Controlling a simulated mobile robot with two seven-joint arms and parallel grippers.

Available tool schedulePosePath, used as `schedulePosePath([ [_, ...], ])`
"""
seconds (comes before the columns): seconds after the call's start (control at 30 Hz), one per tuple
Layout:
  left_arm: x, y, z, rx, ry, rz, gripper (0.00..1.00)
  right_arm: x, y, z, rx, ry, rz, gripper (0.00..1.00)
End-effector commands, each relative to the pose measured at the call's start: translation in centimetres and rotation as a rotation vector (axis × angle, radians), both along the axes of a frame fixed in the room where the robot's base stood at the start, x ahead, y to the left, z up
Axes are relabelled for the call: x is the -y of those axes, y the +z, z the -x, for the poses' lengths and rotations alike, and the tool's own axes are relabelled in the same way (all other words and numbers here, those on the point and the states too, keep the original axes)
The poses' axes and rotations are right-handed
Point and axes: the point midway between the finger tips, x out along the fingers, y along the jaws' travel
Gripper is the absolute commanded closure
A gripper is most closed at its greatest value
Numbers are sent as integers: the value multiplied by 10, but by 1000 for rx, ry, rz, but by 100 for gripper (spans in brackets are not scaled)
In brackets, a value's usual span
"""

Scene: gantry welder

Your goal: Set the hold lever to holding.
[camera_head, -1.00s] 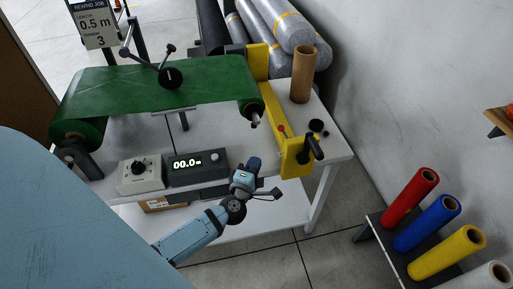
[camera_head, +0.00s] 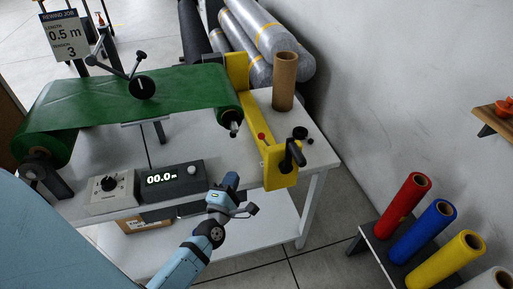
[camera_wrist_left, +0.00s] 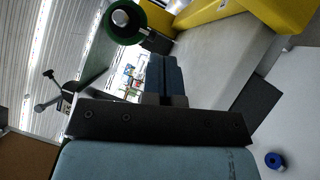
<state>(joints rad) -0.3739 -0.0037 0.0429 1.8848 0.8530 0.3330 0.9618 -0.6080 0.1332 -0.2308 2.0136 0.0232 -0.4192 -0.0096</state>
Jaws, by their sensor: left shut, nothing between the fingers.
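A small lever with a red knob (camera_head: 262,136) stands on the yellow frame (camera_head: 248,105) at the right end of the bench; it is probably the hold lever, but I cannot read any marking or its setting. My left gripper (camera_head: 230,181) is shut and empty, in front of the bench's front edge, left of and nearer than the red knob, apart from it. In the left wrist view, its dark blue fingers (camera_wrist_left: 165,75) are together with nothing between them, and the lever cannot be made out. My right gripper is not in view.
A black crank (camera_head: 294,154) juts from the yellow frame. A display box (camera_head: 174,178) reading 00.0 and a dial box (camera_head: 110,194) sit at the front. Green sheet (camera_head: 190,88) spans the bench. A cardboard tube (camera_head: 285,82) stands behind; coloured rolls (camera_head: 405,205) stand right.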

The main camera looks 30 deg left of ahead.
Motion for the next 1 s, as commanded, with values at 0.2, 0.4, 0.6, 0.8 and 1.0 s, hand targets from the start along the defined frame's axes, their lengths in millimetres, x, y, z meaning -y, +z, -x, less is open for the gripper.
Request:
schedulePosePath([
  [0.2, 0, 1, 0, 0, 0, 0, 100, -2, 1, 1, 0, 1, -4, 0],
  [0.4, -3, 4, -12, 1, 0, 0, 100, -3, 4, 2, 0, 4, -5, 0],
  [0.6, -14, 12, -48, 3, 0, 1, 100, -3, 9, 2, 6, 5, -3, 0],
  [0.8, -27, 18, -89, 2, 0, 0, 100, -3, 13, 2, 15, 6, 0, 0],
  [1.0, -17, 25, -116, 0, 0, 3, 100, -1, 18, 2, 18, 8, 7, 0],
])
